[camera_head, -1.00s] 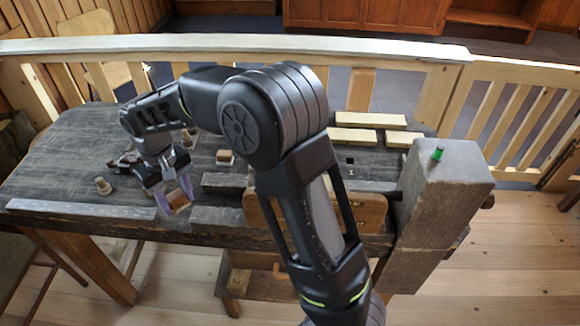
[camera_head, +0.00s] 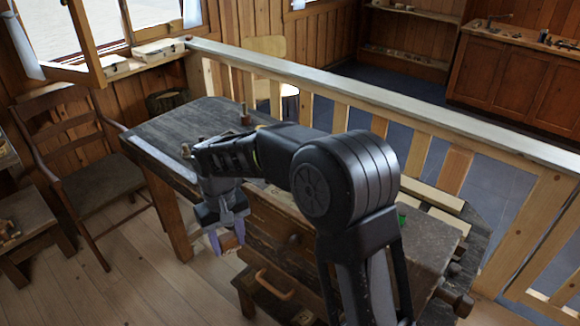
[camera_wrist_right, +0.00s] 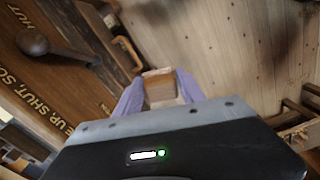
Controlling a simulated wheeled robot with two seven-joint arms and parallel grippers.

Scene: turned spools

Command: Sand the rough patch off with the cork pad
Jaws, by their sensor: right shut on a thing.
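My right gripper (camera_head: 228,246) is shut on a small brown block, which looks like the cork pad (camera_head: 230,241). The pad sits between the lilac fingers, held in the air at the front side of the dark workbench (camera_head: 165,125). I cannot make out a rough patch in either view. My left gripper is not in view.
Turned pieces (camera_head: 245,114) stand on the bench. A wooden railing (camera_head: 340,100) runs behind it. A chair (camera_head: 85,165) stands left of the bench, with open floor in front. My right arm hides the bench's middle. Lettered wood (camera_wrist_right: 45,85) shows in the right wrist view.

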